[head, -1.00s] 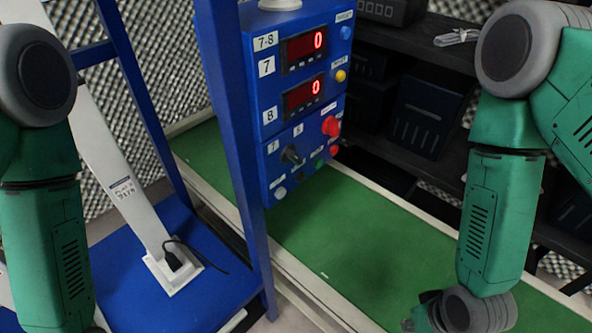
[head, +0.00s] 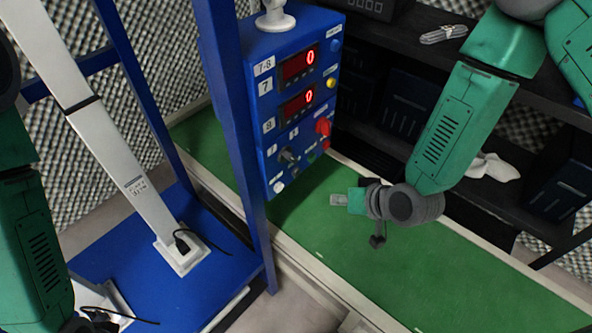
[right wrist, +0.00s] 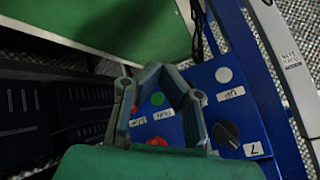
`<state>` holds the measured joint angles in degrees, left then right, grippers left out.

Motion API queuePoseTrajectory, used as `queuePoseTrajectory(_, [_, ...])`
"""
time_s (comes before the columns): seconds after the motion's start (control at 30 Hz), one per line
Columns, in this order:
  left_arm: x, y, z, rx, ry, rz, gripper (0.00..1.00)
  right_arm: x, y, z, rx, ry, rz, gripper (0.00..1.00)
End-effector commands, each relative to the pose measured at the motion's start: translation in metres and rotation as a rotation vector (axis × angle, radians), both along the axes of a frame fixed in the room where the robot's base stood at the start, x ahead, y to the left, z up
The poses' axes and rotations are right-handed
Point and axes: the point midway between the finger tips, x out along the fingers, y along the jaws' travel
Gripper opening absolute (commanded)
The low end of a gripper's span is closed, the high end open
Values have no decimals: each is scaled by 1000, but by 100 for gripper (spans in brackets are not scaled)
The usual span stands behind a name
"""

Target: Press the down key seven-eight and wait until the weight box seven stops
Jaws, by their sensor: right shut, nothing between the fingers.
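The blue control box (head: 295,100) hangs at the top centre of the head view. Its two red displays (head: 300,63) read 0, beside labels 7-8, 7 and 8. Its lower face carries a black knob (head: 287,156), a red knob (head: 323,126), a white button (head: 279,187) and a green button (head: 311,157). My right gripper (head: 340,199) is shut and empty, to the right of and below the box. In the right wrist view its fingers (right wrist: 152,72) stand before the panel and partly cover its buttons. The down key's label is not clearly readable. No weight box is identifiable.
A blue upright (head: 240,150) stands just left of the box. A green surface (head: 370,265) with pale rails runs beneath. Black shelves (head: 480,70) stand behind on the right. A white post (head: 100,120) rises from a blue plate (head: 140,265) on the left.

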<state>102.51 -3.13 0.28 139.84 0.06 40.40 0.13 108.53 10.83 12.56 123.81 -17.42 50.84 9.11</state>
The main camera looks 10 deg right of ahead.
Motion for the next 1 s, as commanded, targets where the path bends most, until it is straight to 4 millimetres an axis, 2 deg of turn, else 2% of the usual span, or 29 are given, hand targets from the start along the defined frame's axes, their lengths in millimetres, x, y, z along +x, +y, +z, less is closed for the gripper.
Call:
queuePoseTrajectory(0.27, [0, 0, -2, 0, 0, 0, 57, 6, 5, -1, -2, 0, 3, 0])
queuePoseTrajectory(0.73, [0, 0, -15, 0, 0, 0, 57, 55, 43, -1, -2, -1, 0, 0])
queuePoseTrajectory(1.0, [0, 0, -16, 0, 0, 0, 57, 68, 54, 0, -2, 1, 2, 0])
